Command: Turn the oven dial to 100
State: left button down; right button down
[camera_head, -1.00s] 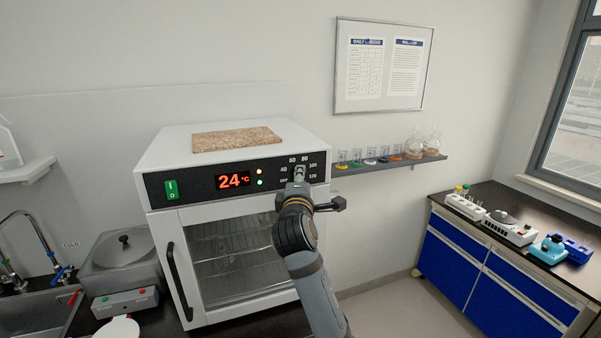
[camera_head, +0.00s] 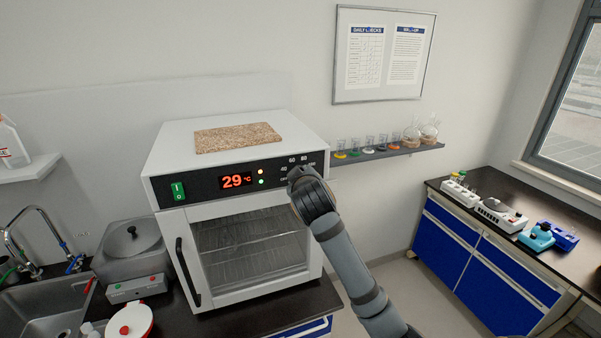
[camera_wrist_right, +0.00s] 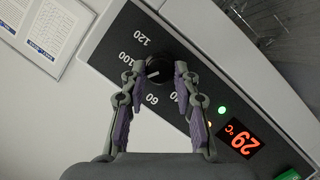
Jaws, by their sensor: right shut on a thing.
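The oven (camera_head: 255,215) stands on the dark counter with its door shut. Its panel display (camera_head: 235,181) reads 29 °C, and the same display shows in the right wrist view (camera_wrist_right: 240,140). The round black dial (camera_wrist_right: 159,69) sits on the panel among the printed numbers, with 120, 100 and 60 readable. A small white mark on the dial points down and left in that view. My right gripper (camera_wrist_right: 157,78) is shut on the dial, one finger on each side. In the head view my right arm's wrist hides the dial. My left gripper is out of view.
A speckled board (camera_head: 236,137) lies on top of the oven. A grey lidded bath (camera_head: 130,252) stands left of it beside the sink. A shelf of small glassware (camera_head: 385,152) hangs to the right. The floor between oven and right-hand bench is clear.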

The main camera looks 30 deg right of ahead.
jog(key=shift+s+d+m+y+b, duration=0.15)
jog(key=shift+m+y+b, duration=0.15)
jog(key=shift+m+y, duration=0.75)
jog(key=shift+w+d+m+y+b, duration=0.1)
jog(key=shift+m+y+b, duration=0.2)
jog(key=shift+m+y, duration=0.75)
jog(key=shift+m, duration=0.5)
jog(key=c, duration=1)
grip_release()
